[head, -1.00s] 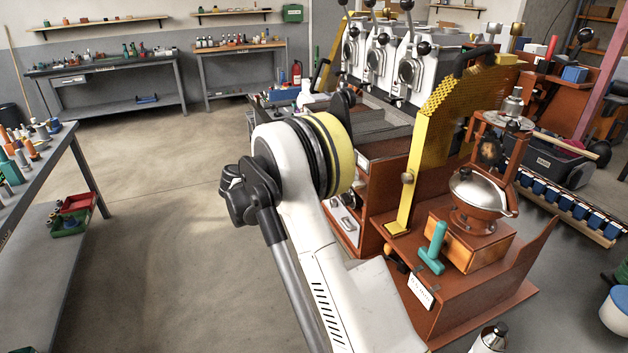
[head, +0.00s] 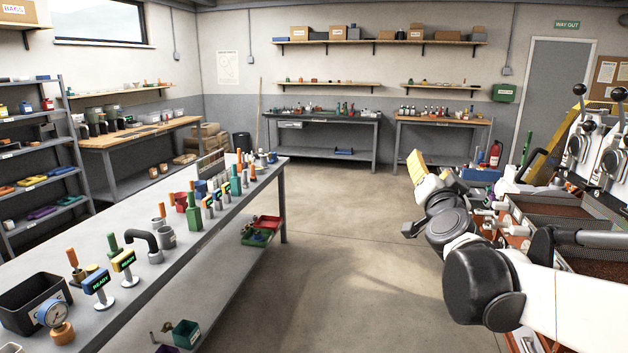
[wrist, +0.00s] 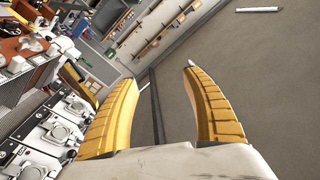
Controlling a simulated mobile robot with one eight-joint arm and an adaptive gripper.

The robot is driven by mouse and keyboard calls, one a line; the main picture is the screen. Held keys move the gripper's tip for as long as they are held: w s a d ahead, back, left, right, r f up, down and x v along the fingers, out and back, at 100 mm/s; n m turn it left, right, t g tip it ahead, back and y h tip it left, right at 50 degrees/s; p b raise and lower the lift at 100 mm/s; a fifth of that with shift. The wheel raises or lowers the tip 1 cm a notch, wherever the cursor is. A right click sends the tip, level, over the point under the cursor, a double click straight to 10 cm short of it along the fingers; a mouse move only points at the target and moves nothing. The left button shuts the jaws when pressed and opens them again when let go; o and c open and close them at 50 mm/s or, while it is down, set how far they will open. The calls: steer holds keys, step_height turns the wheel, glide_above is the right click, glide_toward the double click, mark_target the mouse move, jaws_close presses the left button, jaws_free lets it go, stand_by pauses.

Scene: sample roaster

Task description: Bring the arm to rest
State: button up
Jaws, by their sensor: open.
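My gripper (head: 416,162) shows at the right of the head view, with yellow fingers at the end of my white and dark-jointed arm. It is raised in the air over the aisle, left of the roasting machines. In the wrist view my gripper (wrist: 160,76) has its two ribbed yellow fingers spread wide apart. Nothing is between them but the distant floor and wall. My arm reaches in from the lower right of the head view.
Roasting machines (head: 602,160) with trays of brown material stand close beside my arm at right. A long grey bench (head: 150,235) crowded with tools stands at left. Open floor (head: 350,260) lies between them. A wooden-topped bench (head: 437,122) stands against the back wall.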

steer(key=s+a+f+n+g+y, duration=0.3)
steer(key=s+a+f+n+y, duration=0.3)
steer(key=s+a, duration=0.25)
steer(key=s+d+f+n+g+h, duration=0.2)
steer(key=s+f+g, duration=0.7)
steer(key=s+f, duration=1)
steer(key=s, duration=0.4)
steer(key=shift+s+f, duration=0.25)
steer(key=shift+f, duration=0.1)
